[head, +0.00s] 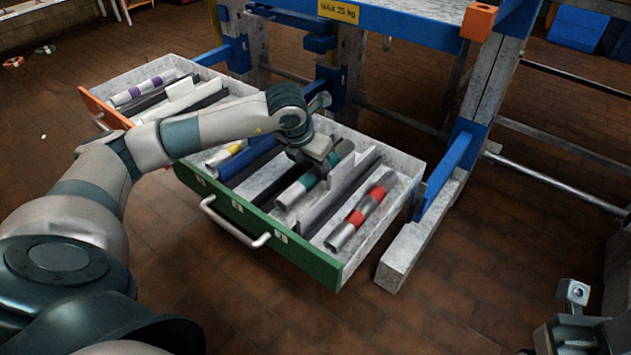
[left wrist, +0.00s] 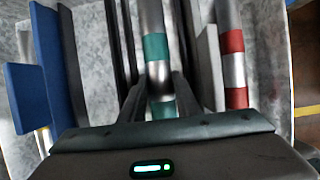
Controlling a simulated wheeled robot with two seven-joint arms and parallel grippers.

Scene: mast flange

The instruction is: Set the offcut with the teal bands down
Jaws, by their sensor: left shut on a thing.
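The offcut with the teal bands (head: 293,193) is a grey metal tube. It lies lengthwise in the open green-fronted drawer (head: 252,222), between dark bars and a pale grey angled piece. My left gripper (head: 319,165) is over its middle, pointing down into the drawer. In the left wrist view the offcut (left wrist: 155,48) runs between the two dark fingers, which are shut on it. I cannot tell whether its underside touches the drawer floor. Part of my right arm's end (head: 573,310) shows at the lower right; its fingers do not show clearly.
A red-banded tube (head: 362,217) lies to the right in the same drawer; a yellow-banded one (head: 226,154) lies left, beside a blue bar. An orange-fronted drawer (head: 104,108) with a purple-banded tube adjoins at left. The bench frame's blue-and-grey leg (head: 465,150) stands close on the right.

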